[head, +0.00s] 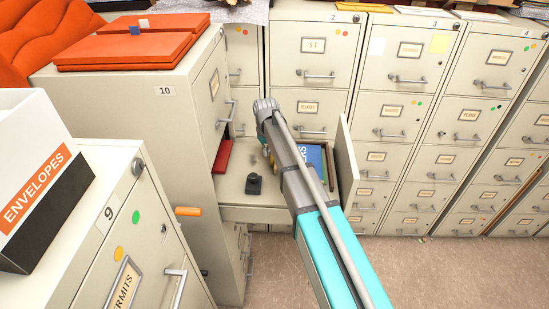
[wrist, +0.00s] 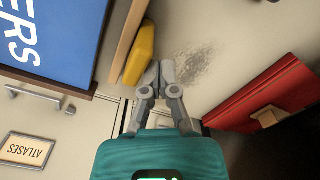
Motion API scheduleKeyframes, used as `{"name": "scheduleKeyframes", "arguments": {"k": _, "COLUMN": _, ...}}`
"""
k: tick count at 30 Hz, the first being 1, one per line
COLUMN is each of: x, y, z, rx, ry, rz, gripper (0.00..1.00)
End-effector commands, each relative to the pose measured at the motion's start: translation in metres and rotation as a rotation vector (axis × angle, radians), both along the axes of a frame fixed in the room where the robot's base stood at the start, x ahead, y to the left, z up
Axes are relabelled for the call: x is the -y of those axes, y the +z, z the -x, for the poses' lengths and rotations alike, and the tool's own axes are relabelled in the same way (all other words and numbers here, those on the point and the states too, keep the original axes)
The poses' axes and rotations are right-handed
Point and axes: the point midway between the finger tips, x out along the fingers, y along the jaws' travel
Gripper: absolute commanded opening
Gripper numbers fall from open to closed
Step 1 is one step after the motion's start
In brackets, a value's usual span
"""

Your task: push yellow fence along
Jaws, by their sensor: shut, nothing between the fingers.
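The yellow fence (wrist: 140,54) is a short, rounded yellow block in the wrist view. It lies against a wooden edge (wrist: 124,42) on the pale drawer floor. My gripper (wrist: 160,72) is shut and empty, with its fingertips just beside the fence's near right side. I cannot tell whether they touch it. In the head view my arm covers most of this spot, and the fence is not clear there.
A blue item with white letters (wrist: 50,30) lies in the wooden frame. A red box (wrist: 262,95) lies to the right. In the head view, a dark object (head: 254,184) sits in the open drawer, whose right wall (head: 346,165) stands up. A grey smudge (wrist: 192,68) marks the floor.

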Motion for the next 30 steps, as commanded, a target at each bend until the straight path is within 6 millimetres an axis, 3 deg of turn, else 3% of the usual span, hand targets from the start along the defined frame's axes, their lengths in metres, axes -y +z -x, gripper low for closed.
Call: {"name": "scheduleKeyframes", "arguments": {"k": 30, "x": 0.026, "y": 0.0, "z": 0.001, "rx": 0.0, "ry": -0.001, "rz": 0.001, "gripper": 0.0}}
